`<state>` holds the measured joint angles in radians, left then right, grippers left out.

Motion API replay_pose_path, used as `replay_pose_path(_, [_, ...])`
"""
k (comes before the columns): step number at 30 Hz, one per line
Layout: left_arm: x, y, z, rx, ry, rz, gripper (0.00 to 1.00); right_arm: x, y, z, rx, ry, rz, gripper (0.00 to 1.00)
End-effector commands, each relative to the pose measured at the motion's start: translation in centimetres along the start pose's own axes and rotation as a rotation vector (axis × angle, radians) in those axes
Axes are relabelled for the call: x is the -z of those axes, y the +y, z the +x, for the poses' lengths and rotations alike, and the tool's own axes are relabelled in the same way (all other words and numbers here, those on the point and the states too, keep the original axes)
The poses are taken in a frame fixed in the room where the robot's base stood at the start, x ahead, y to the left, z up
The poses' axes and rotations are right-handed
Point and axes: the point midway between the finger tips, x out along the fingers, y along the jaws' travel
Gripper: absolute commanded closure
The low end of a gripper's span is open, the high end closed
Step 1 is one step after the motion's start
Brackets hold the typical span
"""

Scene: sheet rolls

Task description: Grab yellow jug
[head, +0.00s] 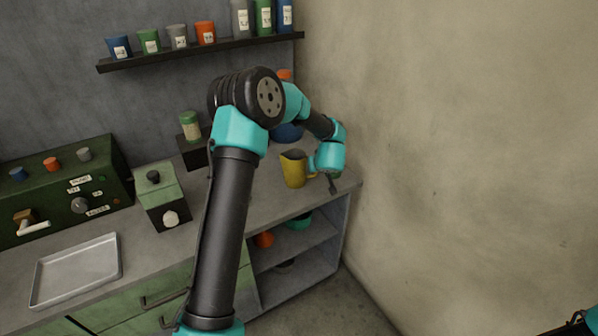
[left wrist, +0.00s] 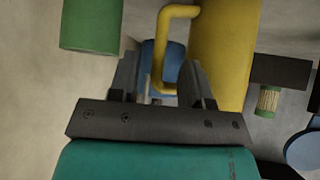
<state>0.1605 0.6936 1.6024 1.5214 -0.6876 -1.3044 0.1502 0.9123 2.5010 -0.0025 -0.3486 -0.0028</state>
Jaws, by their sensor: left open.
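The yellow jug (head: 294,170) stands upright on the counter near its right end, its handle side toward my left gripper (head: 332,183). In the left wrist view the jug body (left wrist: 228,50) is at upper right, and its yellow handle (left wrist: 162,52) shows between the fingertips of my left gripper (left wrist: 157,78). The fingers are open, one on each side of the handle in the picture. I cannot tell whether they touch it or how deep the handle sits. My right gripper is out of view; only a bit of my right arm shows at the lower right corner.
A blue object (head: 287,132) stands behind the jug. A green canister (head: 190,126) is on a dark block to the left. A green box (head: 160,195) and metal tray (head: 75,270) are further left. The wall (head: 450,130) rises close on the right.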

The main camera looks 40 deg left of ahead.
Motion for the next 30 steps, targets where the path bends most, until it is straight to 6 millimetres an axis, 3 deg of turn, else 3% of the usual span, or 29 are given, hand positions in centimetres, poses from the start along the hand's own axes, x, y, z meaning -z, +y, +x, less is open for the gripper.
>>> replay_pose_path(3, [-0.4, 0.1, 1.8, 0.0, -0.001, 0.001, 0.56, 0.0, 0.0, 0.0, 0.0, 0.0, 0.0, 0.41])
replay_pose_path(8, [-0.3, 0.1, 3.3, -0.001, 0.001, -0.001, 0.56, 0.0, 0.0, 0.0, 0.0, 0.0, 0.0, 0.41])
replay_pose_path(23, [-0.3, 0.1, 3.4, -0.001, 0.001, 0.0, 0.56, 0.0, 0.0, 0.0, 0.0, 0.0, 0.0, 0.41])
replay_pose_path(30, [-0.3, 0.1, 3.4, -0.001, 0.001, 0.0, 0.79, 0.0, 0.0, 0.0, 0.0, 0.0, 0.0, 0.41])
